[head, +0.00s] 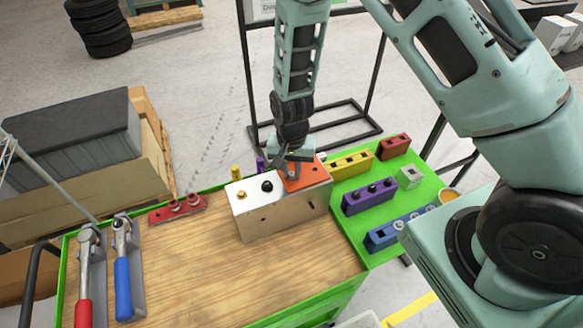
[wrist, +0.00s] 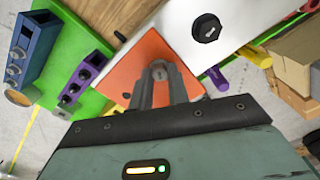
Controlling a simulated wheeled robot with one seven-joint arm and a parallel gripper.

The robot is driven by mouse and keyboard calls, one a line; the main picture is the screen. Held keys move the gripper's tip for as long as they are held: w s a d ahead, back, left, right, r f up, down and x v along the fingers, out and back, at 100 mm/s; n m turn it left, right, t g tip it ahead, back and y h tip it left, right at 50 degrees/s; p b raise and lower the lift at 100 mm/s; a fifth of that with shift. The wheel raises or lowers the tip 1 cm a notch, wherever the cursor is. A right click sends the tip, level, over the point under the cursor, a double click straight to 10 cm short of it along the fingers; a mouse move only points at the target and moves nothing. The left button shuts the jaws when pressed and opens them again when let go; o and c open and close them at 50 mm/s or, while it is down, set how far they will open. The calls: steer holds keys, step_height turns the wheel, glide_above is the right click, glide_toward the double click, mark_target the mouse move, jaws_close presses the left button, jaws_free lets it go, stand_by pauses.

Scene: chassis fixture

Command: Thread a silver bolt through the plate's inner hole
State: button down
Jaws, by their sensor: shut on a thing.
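The orange plate (head: 318,171) lies on the right part of the top of the silver chassis box (head: 282,217). In the wrist view the orange plate (wrist: 150,48) shows a small hole near two of its corners. My gripper (head: 297,160) is over the plate, pointing down. In the wrist view my gripper (wrist: 160,76) is shut on a small grey piece, which looks like the silver bolt (wrist: 159,72). I cannot tell how far the bolt is in a hole.
A black bolt (head: 267,186) and a gold bolt (head: 241,195) stand on the box. Purple (head: 368,197), blue (head: 398,230), yellow (head: 350,164) and red (head: 394,147) blocks stand to the right. Two wrenches (head: 123,288) lie left; the wooden top (head: 210,270) is clear in front.

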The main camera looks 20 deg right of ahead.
steer(key=m, duration=0.3)
steer(key=shift+m, duration=0.3)
steer(key=c, duration=1.3)
jaws_free()
step_height(320, 180, up, 9)
steer(key=p, duration=0.7)
steer(key=shift+p, duration=0.3)
